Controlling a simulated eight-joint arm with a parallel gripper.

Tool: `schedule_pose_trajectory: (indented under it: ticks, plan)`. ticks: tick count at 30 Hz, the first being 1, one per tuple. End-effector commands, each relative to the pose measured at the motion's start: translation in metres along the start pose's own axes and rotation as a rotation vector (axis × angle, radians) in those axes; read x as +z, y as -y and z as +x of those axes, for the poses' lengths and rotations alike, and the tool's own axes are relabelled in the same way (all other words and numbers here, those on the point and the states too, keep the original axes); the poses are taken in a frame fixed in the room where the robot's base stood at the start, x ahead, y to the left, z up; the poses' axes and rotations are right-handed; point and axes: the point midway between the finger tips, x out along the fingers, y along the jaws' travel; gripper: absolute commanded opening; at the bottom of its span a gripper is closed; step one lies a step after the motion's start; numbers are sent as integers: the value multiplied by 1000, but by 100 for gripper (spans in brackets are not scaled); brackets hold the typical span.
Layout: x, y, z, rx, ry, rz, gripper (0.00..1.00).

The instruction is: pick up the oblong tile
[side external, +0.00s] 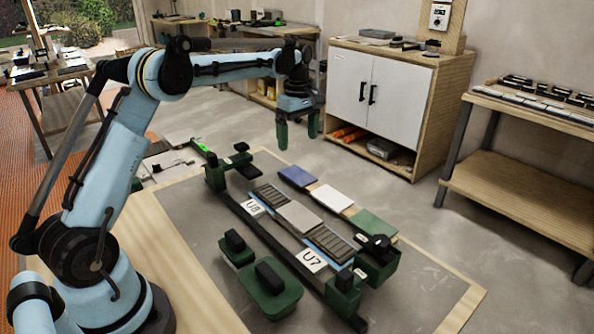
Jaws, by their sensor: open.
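My gripper (298,138) is open and empty, its two green fingers pointing down, well above the work and beyond the fixture's far end. Between the dark rails (262,232) of a green-ended fixture lie a smooth light-grey tile (297,216) and two dark ribbed pieces, one on each side of it (270,197) (329,240). Behind the fixture is a row with a blue tile (295,176), a white tile (331,198) and a green tile (372,223). I cannot tell for sure which of these is the oblong tile.
Two green blocks with black handles (270,289) (235,249) stand in front of the fixture. Labels U8 (252,207) and U7 (311,260) mark it. A white-door cabinet (385,95) and a wooden bench (520,180) stand behind. The grey mat's right part is clear.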

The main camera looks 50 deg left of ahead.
Motion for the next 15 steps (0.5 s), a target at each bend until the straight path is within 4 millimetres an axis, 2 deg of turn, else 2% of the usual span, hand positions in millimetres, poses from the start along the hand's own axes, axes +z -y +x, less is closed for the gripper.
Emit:
schedule_pose_trajectory:
  ticks: [6, 15]
  plan:
    - [0, 0, 36, 1, 0, 2, 94]
    - [-1, -1, 59, 2, 0, 3, 94]
